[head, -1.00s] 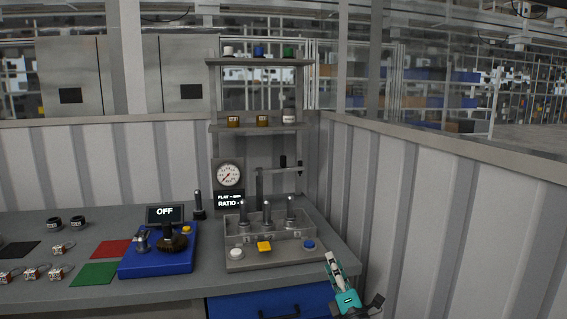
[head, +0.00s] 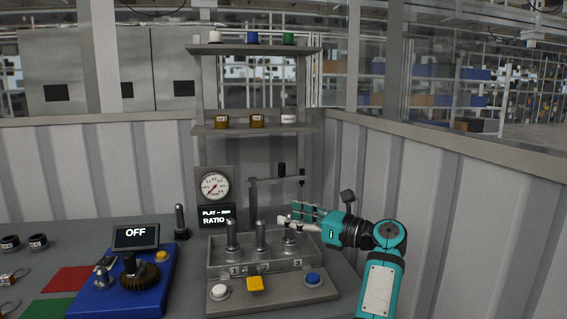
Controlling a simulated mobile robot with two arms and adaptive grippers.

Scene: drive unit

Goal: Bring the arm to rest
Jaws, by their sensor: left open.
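My left gripper (head: 288,213) is open, its fingers pointing left. It appears beside the top of the rightmost metal post of the grey fixture (head: 216,270); I cannot tell whether it touches the post. Nothing shows between its fingers. Its teal arm (head: 383,270) rises from the bottom edge, right of the fixture. The fixture's left post (head: 232,240) and middle post (head: 261,240) stand upright; the rightmost post (head: 290,246) is partly hidden by the gripper. My right gripper is out of view.
White (head: 220,292), yellow (head: 255,284) and blue (head: 313,279) buttons line the fixture's front. Behind are a dial gauge (head: 214,186) and shelves (head: 262,128). A ribbed wall (head: 440,210) bounds the right.

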